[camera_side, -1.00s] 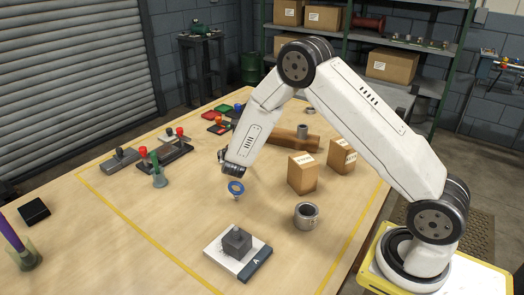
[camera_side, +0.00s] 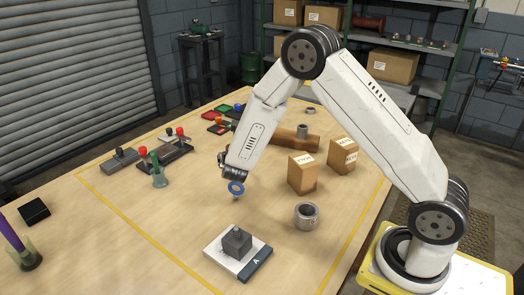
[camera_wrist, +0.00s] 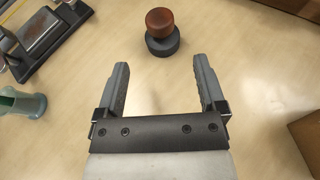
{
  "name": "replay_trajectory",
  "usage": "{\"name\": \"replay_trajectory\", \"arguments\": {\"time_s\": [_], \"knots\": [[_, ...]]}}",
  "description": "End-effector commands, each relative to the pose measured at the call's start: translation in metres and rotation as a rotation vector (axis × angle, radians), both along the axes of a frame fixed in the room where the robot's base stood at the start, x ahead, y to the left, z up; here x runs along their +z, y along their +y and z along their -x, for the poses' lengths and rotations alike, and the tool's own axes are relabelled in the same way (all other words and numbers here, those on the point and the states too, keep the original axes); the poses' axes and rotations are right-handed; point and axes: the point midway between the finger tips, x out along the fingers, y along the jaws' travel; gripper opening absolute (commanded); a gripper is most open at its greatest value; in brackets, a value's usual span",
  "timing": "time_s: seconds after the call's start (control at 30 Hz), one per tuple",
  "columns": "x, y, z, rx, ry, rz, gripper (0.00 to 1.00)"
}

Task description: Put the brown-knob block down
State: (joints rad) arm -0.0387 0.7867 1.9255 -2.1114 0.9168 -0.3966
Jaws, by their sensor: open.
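In the wrist view, the brown-knob block (camera_wrist: 162,32) stands on the bare wood bench top. Its rounded brown knob sits on a dark grey round base. My gripper (camera_wrist: 158,82) is open and empty. Its two fingers point toward the block, which is beyond the fingertips and apart from them. In the side view, my gripper (camera_side: 232,172) is over the middle of the bench, and I cannot clearly make out the block there. My gripper and forearm may hide it.
A teal cup (camera_side: 159,177) is left, cardboard boxes (camera_side: 302,174) right. A grey block (camera_side: 237,242) sits on the plate marked A (camera_side: 218,254). The bench left of that plate is clear.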

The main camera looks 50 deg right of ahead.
Motion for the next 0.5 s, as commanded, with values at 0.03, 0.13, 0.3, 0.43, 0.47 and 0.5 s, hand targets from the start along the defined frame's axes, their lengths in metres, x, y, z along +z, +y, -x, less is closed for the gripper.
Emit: {"name": "replay_trajectory", "arguments": {"time_s": [0.03,0.13,0.3,0.43,0.47,0.5], "knots": [[0.0,0.0,0.0,-0.001,0.0,-0.001,0.9],[0.0,-0.001,0.002,-0.012,-0.001,-0.009,0.9],[0.003,-0.005,0.014,-0.078,-0.005,-0.064,0.9],[0.005,-0.01,0.033,-0.183,-0.015,-0.153,0.9],[0.006,-0.011,0.038,-0.213,-0.018,-0.177,0.9],[0.006,-0.012,0.046,-0.255,-0.022,-0.215,0.9]]}}
